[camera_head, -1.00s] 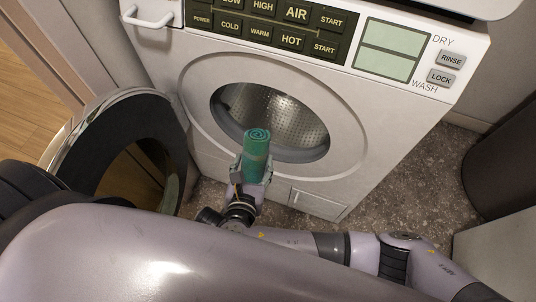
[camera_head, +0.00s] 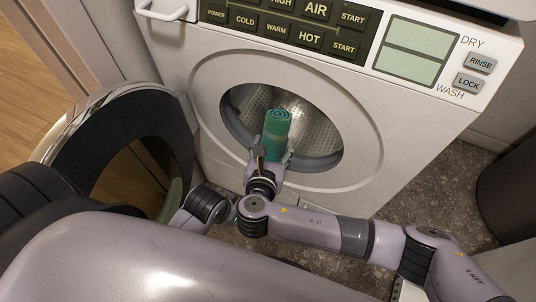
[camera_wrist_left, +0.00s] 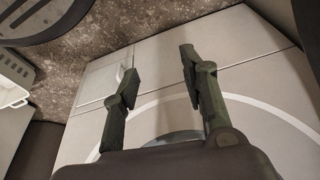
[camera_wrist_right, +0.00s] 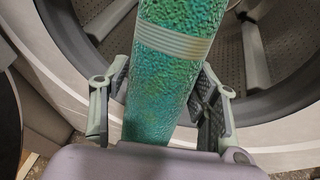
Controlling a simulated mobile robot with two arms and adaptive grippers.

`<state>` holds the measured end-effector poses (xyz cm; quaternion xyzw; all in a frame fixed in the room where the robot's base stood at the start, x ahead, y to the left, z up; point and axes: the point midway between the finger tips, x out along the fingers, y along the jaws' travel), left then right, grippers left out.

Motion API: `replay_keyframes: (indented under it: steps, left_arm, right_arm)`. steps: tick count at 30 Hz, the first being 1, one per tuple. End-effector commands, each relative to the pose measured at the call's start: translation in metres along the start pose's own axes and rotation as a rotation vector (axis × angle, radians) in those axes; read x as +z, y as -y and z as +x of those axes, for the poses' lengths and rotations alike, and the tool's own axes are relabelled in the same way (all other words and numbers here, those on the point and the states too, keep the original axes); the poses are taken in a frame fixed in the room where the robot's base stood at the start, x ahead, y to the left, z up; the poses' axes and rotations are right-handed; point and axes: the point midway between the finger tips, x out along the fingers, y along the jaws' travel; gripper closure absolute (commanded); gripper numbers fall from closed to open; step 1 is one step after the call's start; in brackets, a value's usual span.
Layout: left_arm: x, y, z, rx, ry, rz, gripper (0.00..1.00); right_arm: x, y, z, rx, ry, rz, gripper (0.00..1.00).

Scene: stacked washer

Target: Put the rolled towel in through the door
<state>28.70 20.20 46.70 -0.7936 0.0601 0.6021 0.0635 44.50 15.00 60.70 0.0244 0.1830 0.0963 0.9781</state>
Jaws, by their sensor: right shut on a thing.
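The rolled towel (camera_head: 275,132) is green with a spiral end. My right gripper (camera_head: 270,158) is shut on its lower part and holds it in front of the washer's round opening (camera_head: 310,135). In the right wrist view the towel (camera_wrist_right: 170,70) stands between the two fingers (camera_wrist_right: 160,105), with the metal drum (camera_wrist_right: 275,40) behind it. The round door (camera_head: 85,120) is swung open to the left. My left gripper shows only in the left wrist view (camera_wrist_left: 160,85); its fingers are apart with nothing between them, facing the washer's pale front.
The control panel (camera_head: 290,25) is above the opening. A dark rounded bin (camera_head: 510,190) stands at the right. The open door's rim is left of my right arm. Speckled floor (camera_head: 430,190) is free right of the washer.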

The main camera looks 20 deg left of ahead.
Motion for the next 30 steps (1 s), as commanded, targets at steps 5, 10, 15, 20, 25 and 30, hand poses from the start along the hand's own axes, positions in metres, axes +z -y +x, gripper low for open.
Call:
replay_keyframes:
  steps: [5, 10, 15, 20, 25, 30]
  left_arm:
    - [-0.004, 0.001, -0.027, -0.003, -0.017, -0.002, 0.6]
    - [-0.006, 0.002, -0.054, -0.005, -0.031, -0.003, 0.6]
    - [-0.003, 0.002, -0.065, -0.007, -0.052, -0.004, 0.6]
    - [-0.026, -0.001, -0.05, -0.002, -0.165, 0.0, 0.6]
    - [-0.025, 0.0, -0.057, -0.002, -0.15, 0.0, 0.6]
    - [-0.033, -0.001, -0.055, -0.001, -0.188, 0.001, 0.6]
  right_arm:
    - [0.004, 0.003, 0.014, 0.0, 0.002, -0.001, 0.75]
    - [0.009, 0.006, 0.025, -0.001, 0.002, -0.001, 0.75]
    - [0.017, 0.013, 0.053, -0.002, 0.005, -0.001, 0.75]
    - [0.025, 0.018, 0.073, -0.002, 0.005, 0.0, 0.75]
    - [0.04, 0.023, 0.096, -0.003, 0.002, 0.0, 0.75]
    - [0.049, 0.029, 0.121, -0.002, 0.002, -0.001, 0.75]
